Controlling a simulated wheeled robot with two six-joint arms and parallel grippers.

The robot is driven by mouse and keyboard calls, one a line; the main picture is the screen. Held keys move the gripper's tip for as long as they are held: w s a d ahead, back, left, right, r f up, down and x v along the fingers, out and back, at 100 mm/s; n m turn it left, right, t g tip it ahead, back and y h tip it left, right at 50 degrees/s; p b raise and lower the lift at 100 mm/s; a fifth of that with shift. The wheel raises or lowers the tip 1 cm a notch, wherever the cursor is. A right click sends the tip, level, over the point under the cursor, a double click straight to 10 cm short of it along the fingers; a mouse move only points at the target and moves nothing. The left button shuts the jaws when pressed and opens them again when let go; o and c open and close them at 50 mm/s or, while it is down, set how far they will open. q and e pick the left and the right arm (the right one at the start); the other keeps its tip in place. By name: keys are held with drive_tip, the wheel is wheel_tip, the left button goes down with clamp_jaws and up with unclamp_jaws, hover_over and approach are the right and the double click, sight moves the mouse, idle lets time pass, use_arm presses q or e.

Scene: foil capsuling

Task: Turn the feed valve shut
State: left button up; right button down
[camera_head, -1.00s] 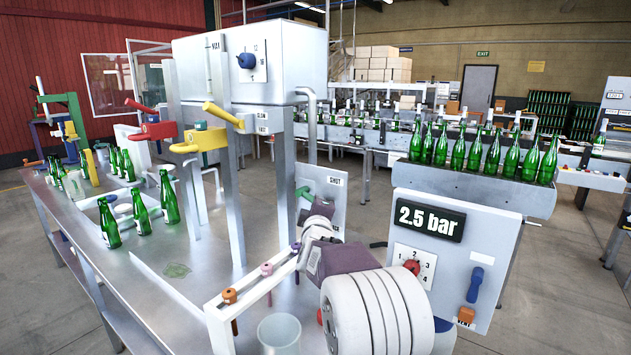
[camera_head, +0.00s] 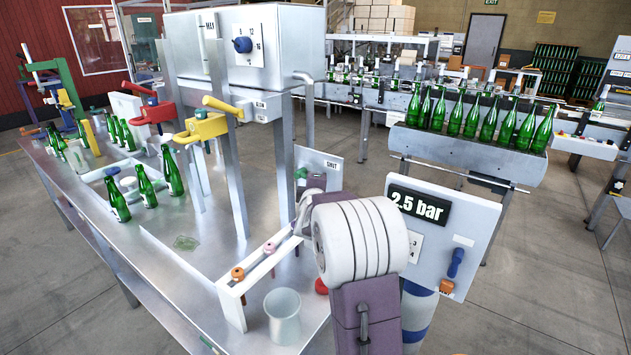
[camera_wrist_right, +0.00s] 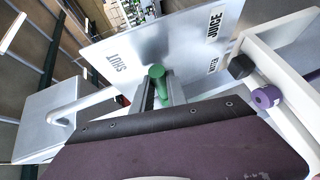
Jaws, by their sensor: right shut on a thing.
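The feed valve's handle is green (camera_wrist_right: 157,82) and stands in front of a grey plate (camera_wrist_right: 150,45) marked SHUT, JUICE and WATER. My right gripper (camera_wrist_right: 158,92) is shut on the green handle, with one finger on each side of it. There my right arm hides the fingers and part of the plate. I cannot tell exactly which label the handle points to. My left gripper is not in view.
A white rack (camera_head: 258,270) with small coloured knobs and a clear cup (camera_head: 283,315) stand close to my right arm. A panel reading 2.5 bar (camera_head: 420,205) stands to its right. Green bottles (camera_head: 172,172) stand on the bench at left.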

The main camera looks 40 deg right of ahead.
drive_tip(key=c, duration=1.3)
unclamp_jaws()
drive_tip(key=v, duration=0.9)
drive_tip(key=shift+a+f, duration=0.1)
drive_tip(key=shift+f, duration=0.05)
